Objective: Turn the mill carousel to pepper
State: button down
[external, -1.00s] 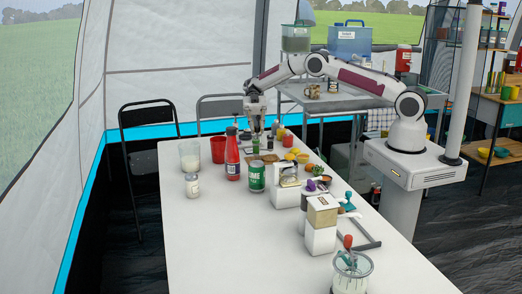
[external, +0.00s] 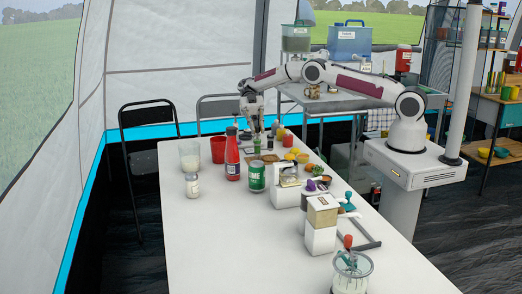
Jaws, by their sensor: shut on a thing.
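My gripper (external: 256,130) points down at the far end of the white table, among a cluster of small bottles and jars. It is shut on a small part of what seems to be the mill carousel (external: 257,146), a low group with dark and green-topped pieces. The fingers hide part of it, and its labels are too small to read, so I cannot tell which mill faces which way.
A red bottle (external: 232,158), a green can (external: 257,177), a red cup (external: 218,150) and a white-lidded jar (external: 192,186) stand nearer on the table (external: 215,250). The table's front left is clear.

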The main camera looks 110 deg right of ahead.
jog(key=c, duration=1.9)
grip_release()
jog(key=shift+m+t+h, duration=0.5)
jog(key=shift+m+t, duration=1.5)
jog(key=shift+t, duration=0.3)
jog(key=shift+m+t+h, duration=1.2)
jog(key=shift+m+t, duration=0.5)
jog(key=shift+m, duration=0.1)
jog(key=v, duration=0.8)
notch_tip(320, 180, up, 9)
jog(key=w+a+n+g+y, duration=0.1)
jog(key=n+g+y, duration=0.2)
jog(key=n+g, duration=0.1)
jog(key=shift+w+a+f+n+g, duration=0.15)
jog(key=shift+w+a+n+g, duration=0.15)
jog(key=shift+n+g, duration=0.15)
